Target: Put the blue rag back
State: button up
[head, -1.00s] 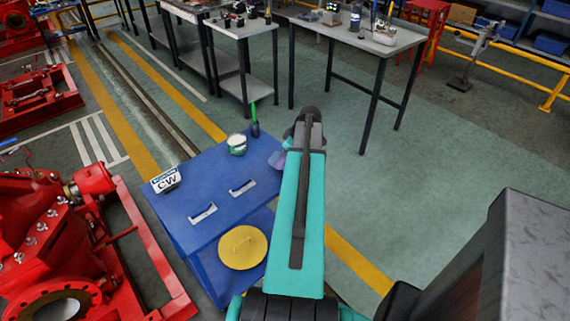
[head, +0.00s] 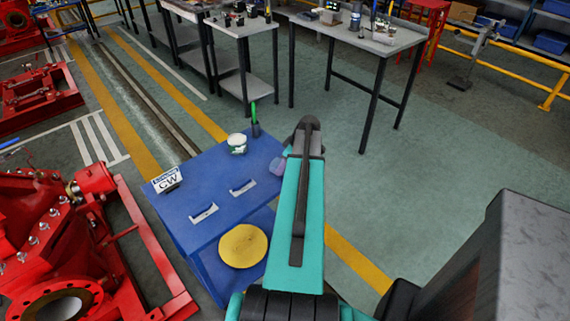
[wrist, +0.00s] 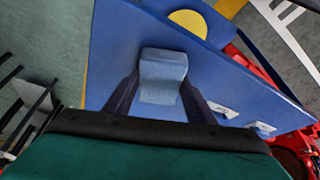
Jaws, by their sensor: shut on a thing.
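The blue rag (wrist: 163,77) is a pale blue folded cloth between the two dark fingers of my gripper (wrist: 162,88) in the wrist view. The gripper is shut on it. Behind the rag lies the blue top of a cabinet (wrist: 125,40), which also shows in the head view (head: 205,180). I cannot tell how far the rag is above that top. In the head view my own arm hides the gripper and the rag.
Red machinery (head: 60,240) stands left. Floor is open right.

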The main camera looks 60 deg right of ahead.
jog(key=shift+f, duration=0.2)
jog(key=o, duration=0.9)
jog(key=shift+r, duration=0.1)
jog(key=shift+o, duration=0.2)
jog(key=shift+r, duration=0.2)
jog(key=b+v, duration=0.2)
jog(key=v, duration=1)
jog(key=shift+b, duration=0.35)
